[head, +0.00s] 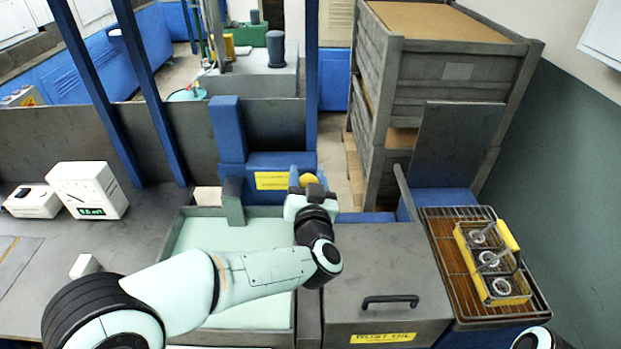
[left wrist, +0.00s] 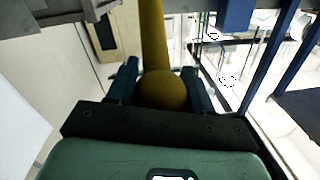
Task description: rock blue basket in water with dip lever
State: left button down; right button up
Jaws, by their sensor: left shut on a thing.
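My left gripper (head: 307,187) is at the back edge of the water tank, with its arm reaching across the tank from the left. It is shut on the yellow ball knob of the dip lever (head: 311,180). In the left wrist view the knob (left wrist: 162,90) sits between the two dark fingers, with the yellow shaft running away from it. The tank (head: 205,238) holds pale green water, partly hidden by my arm. I cannot make out a blue basket in the water. My right gripper is out of view.
A yellow basket (head: 463,250) with metal rings stands on a wire rack (head: 446,290) over a brown tray at right. A grey lidded box (head: 345,270) with a black handle is right of the tank. A white scale (head: 88,190) stands at left. Blue posts rise behind.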

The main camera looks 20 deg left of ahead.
pick_arm(q)
jog(key=shift+f, duration=0.1)
jog(key=shift+c, duration=2.4)
grip_release()
jog(key=shift+w, duration=0.1)
jog(key=b+v, duration=0.2)
jog(key=v, duration=1.1)
jog(key=shift+s, duration=0.25)
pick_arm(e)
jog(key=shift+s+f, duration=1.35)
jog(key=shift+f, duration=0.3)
pick_arm(q)
jog(key=shift+f, duration=0.1)
